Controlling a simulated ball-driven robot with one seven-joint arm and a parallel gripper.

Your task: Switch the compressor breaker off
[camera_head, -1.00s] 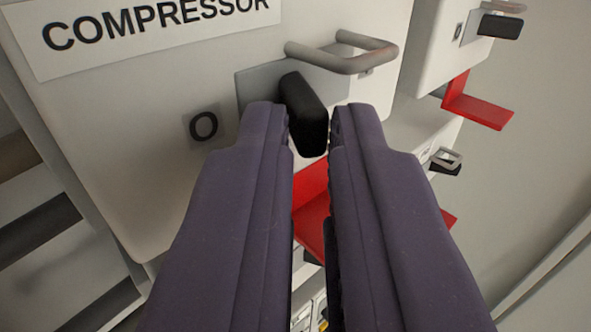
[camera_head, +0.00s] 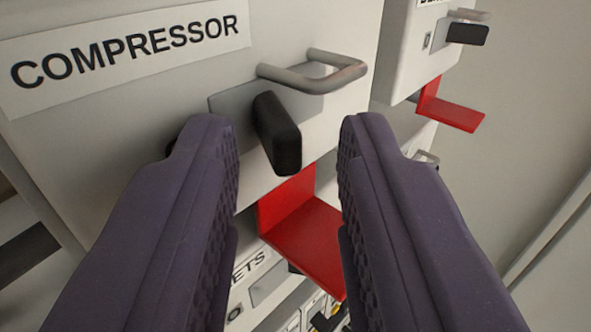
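The compressor breaker is a pale box with a "COMPRESSOR" label (camera_head: 130,52). Its black handle (camera_head: 277,132) sticks out from a grey plate (camera_head: 232,104) on the box front. A grey metal loop (camera_head: 315,76) stands out just above the handle. A red bracket (camera_head: 305,235) sits below the box. My gripper (camera_head: 285,135) is open, its two purple fingers spread on either side of the handle in the picture. A gap shows between the handle and each finger, and nothing is held. The left finger covers most of the O mark beside the plate.
Another breaker box (camera_head: 405,60) with a black handle (camera_head: 467,33) stands at upper right, with a red bracket (camera_head: 450,108) under it. More labelled boxes lie below, partly hidden by my fingers. A plain wall (camera_head: 540,120) fills the right side.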

